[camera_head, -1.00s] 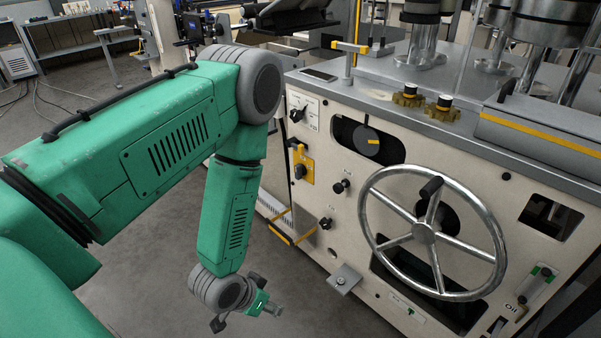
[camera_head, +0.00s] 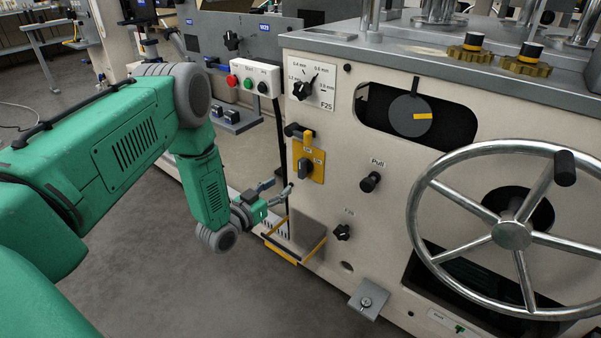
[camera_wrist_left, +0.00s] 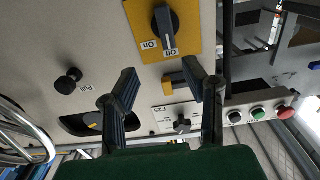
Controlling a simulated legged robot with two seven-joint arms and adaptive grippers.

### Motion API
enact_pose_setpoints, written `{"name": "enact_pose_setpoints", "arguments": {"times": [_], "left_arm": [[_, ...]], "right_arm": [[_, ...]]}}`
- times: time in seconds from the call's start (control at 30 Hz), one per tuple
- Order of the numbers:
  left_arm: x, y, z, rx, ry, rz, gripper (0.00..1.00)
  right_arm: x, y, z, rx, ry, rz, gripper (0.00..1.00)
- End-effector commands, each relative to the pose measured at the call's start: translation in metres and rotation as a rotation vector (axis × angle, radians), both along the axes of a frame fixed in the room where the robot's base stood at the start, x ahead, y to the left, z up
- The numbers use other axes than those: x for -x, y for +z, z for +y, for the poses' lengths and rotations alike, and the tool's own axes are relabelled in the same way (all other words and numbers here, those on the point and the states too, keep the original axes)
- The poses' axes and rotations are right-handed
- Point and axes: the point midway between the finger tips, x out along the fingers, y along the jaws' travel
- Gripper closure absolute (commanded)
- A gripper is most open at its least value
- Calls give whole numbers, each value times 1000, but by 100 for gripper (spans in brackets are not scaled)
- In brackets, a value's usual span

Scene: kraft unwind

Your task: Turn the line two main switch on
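The main switch, a dark rotary knob (camera_head: 304,166) on a yellow plate (camera_head: 318,172), sits on the left part of the cream machine front. In the left wrist view the knob (camera_wrist_left: 165,25) is at the top, its handle roughly upright in the picture. My right gripper is not in view.
A black-and-yellow lever (camera_head: 308,138) sticks out just above the plate. A selector dial (camera_head: 303,89) is higher up, a "Pull" knob (camera_head: 371,182) to the right, and a large handwheel (camera_head: 512,235) farther right. A yellow-edged bracket (camera_head: 283,252) juts out low down.

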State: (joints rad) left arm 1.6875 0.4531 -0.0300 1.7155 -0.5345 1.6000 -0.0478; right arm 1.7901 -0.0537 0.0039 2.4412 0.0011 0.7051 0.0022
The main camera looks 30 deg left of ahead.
Motion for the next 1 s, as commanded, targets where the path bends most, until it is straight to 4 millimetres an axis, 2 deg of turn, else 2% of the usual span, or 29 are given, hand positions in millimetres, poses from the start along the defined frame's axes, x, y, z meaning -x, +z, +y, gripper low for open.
{"name": "enact_pose_setpoints", "arguments": {"times": [0.3, 0.5, 0.7, 0.97, 1.0], "left_arm": [[-69, -9, 2, 10, 1, -2, 60], [-99, -6, -3, 5, 2, -1, 60], [-112, -3, -5, 5, 2, 1, 60], [-112, -6, -1, 11, 3, 4, 60], [-112, -7, -1, 11, 3, 4, 71]], "right_arm": [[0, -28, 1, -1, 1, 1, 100], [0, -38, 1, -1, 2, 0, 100], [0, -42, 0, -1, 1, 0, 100], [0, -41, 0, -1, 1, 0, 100], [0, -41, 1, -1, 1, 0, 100]]}}
